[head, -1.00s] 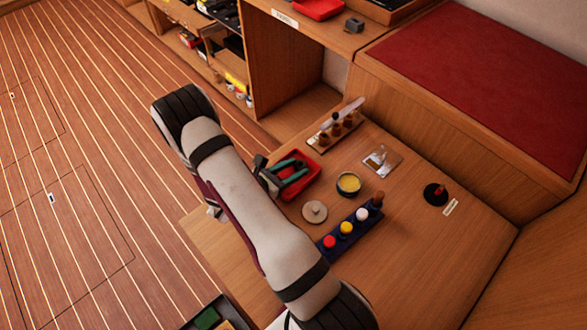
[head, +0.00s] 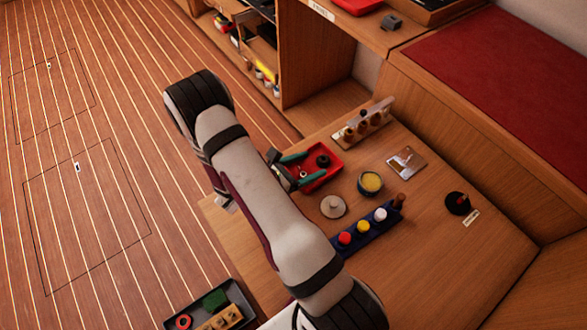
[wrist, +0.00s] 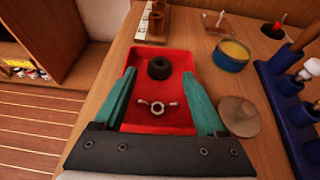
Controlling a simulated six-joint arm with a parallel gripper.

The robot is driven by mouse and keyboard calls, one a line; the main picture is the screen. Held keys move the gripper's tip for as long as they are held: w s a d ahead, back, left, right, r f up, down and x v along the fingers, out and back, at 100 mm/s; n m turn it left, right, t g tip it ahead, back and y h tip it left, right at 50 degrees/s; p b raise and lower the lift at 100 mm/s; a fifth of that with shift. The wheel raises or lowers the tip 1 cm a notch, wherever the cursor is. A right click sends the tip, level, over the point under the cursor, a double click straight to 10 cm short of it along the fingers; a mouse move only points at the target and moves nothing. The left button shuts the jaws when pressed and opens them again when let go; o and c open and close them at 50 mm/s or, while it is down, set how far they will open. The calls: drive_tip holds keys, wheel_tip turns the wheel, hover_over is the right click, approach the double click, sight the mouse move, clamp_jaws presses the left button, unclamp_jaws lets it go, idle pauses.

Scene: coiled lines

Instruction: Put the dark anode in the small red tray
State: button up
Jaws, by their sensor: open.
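The dark anode (wrist: 159,68) is a short black cylinder with a hole in its top. It sits upright in the far part of the small red tray (wrist: 180,117), and it also shows in the head view (head: 323,160). A metal wing nut (wrist: 157,107) lies in the same tray, nearer to me and apart from the anode. My gripper (head: 316,163) is open over the tray. Its green fingers stand on either side, with the anode near the tips and no visible contact.
A round beige lid (head: 333,206), a yellow-filled tin (head: 370,184) and a blue rack with coloured knobs (head: 363,234) stand right of the tray. A wooden rack (head: 362,124) stands behind it. Bench (head: 430,225) is bare toward the front right.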

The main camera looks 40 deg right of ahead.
drive_tip(key=v, duration=0.9)
drive_tip(key=shift+s+r, duration=0.2)
drive_tip(key=shift+r, duration=0.1)
drive_tip(key=s+a+r+m+g+y, duration=0.1)
drive_tip(key=s+r+m+g+y, duration=0.35)
drive_tip(key=s+r+m, duration=0.65)
drive_tip(key=s+a+r+m+t+y, duration=0.2)
drive_tip(key=s+a+m+y, duration=0.1)
drive_tip(key=a+m+y, duration=0.2)
drive_tip(key=s+a+r+m+t+y, duration=0.2)
drive_tip(key=a+m+y, duration=0.3)
drive_tip(key=a+m, duration=0.3)
drive_tip(key=shift+s+a+r+y, duration=0.35)
drive_tip(key=shift+s+a+r, duration=0.2)
drive_tip(key=shift+s+r, duration=0.25)
drive_tip(key=shift+o, duration=0.2)
drive_tip(key=shift+w, duration=0.1)
